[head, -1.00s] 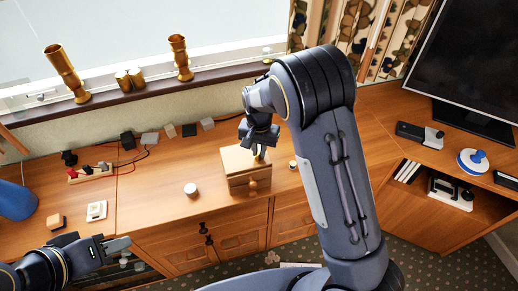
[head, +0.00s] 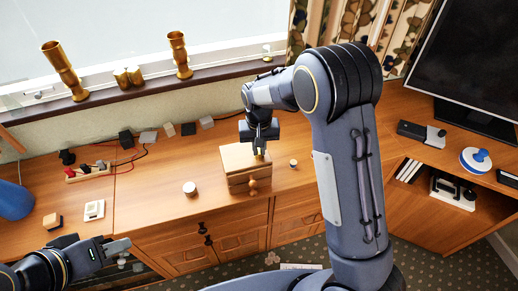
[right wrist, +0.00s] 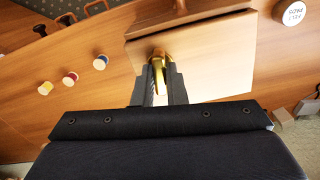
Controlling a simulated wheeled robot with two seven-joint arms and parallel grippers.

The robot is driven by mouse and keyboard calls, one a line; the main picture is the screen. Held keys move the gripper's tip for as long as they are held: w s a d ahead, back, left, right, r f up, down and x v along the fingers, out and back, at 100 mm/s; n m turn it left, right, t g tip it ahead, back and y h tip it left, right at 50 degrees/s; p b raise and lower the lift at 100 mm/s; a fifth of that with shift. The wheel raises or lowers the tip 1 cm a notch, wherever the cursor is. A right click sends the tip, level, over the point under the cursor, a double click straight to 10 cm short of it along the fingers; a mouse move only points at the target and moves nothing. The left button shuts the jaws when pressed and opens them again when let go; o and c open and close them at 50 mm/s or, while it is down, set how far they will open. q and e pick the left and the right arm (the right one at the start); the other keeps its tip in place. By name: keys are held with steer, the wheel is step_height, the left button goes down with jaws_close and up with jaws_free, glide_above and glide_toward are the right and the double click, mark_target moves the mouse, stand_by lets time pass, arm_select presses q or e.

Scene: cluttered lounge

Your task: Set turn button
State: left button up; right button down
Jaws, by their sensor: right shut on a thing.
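A small light-wood box (head: 238,160) with a round knob on its front stands on the wooden sideboard, and its top fills much of the right wrist view (right wrist: 215,68). A brass turn button (right wrist: 158,62) sits at the box top's near edge in the right wrist view. My right gripper (head: 259,153) points down at the box, its fingers shut on the turn button, one on each side. The fingers hide part of the button. My left gripper (head: 120,247) hangs at lower left, in front of the sideboard, away from the box; its finger gap is unclear.
A white round container (head: 190,189) stands left of the box and a small round piece (head: 293,163) right of it. A white switch (head: 94,210) and a power strip (head: 88,172) lie farther left. Brass cups (head: 178,54) stand on the windowsill.

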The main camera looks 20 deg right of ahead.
mark_target(259, 150)
steer(key=shift+n+b, duration=0.3)
steer(key=shift+n, duration=0.7)
steer(key=c, duration=1.5)
jaws_free()
steer(key=shift+o, duration=0.2)
step_height(259, 150, up, 8)
steer(key=shift+f+b, duration=0.25)
steer(key=shift+b, duration=0.2)
steer(key=shift+r, duration=0.2)
